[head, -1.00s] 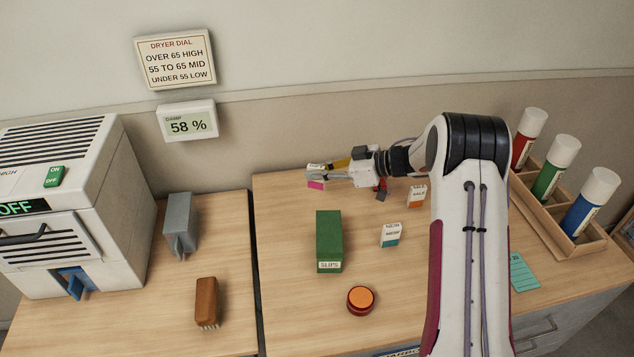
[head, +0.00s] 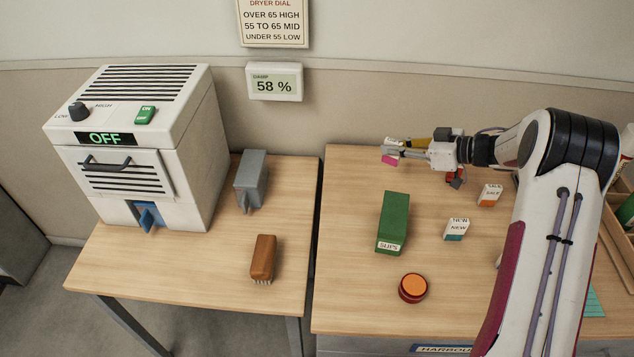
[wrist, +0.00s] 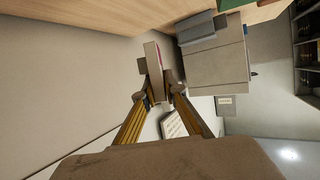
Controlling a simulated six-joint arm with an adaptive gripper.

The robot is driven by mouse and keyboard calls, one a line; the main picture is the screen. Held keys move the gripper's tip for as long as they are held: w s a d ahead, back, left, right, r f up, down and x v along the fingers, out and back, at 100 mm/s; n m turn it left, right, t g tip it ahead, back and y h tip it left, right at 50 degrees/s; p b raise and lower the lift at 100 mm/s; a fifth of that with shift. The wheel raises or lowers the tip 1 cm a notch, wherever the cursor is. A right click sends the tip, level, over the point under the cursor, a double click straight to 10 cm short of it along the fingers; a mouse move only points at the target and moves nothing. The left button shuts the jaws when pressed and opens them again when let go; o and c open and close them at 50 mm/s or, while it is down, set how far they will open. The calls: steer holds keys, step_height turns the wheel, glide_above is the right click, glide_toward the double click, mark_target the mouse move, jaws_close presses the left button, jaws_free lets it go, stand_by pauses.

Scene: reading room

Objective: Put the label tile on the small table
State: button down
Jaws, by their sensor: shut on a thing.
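The label tile (head: 390,160), white with a pink band, is between the fingertips of my gripper (head: 398,148) in the head view. My gripper is shut on it and holds it above the back left part of the right-hand desk. In the wrist view the tile (wrist: 154,72) shows edge-on between the fingertips (wrist: 160,92). The small table (head: 190,275) stands at the left, beyond a narrow gap.
On the small table are a dryer (head: 150,150) reading OFF, a grey object (head: 250,180) and a brown brush (head: 263,256). The desk (head: 350,260) holds a green SLIPS box (head: 393,220), an orange button (head: 413,287), a NEW tile (head: 457,229) and a SALE tile (head: 489,195).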

steer(key=shift+a, duration=0.1)
steer(key=s+a+r, duration=0.1)
steer(key=s+a, duration=0.3)
steer(key=a, duration=0.9)
steer(key=s+a+r, duration=0.2)
steer(key=s+a, duration=0.1)
steer(key=a, duration=1)
steer(key=s+a+r, duration=0.1)
steer(key=s+a, duration=0.3)
steer(key=a, duration=0.9)
steer(key=d+f+m+t+h, duration=0.6)
steer(key=d+f+m+h, duration=0.1)
steer(key=d, duration=0.6)
step_height(320, 180, down, 3)
steer(key=shift+s+r+m, duration=0.2)
steer(key=shift+s+m, duration=0.05)
steer(key=shift+m, duration=0.25)
steer(key=shift+f, duration=0.15)
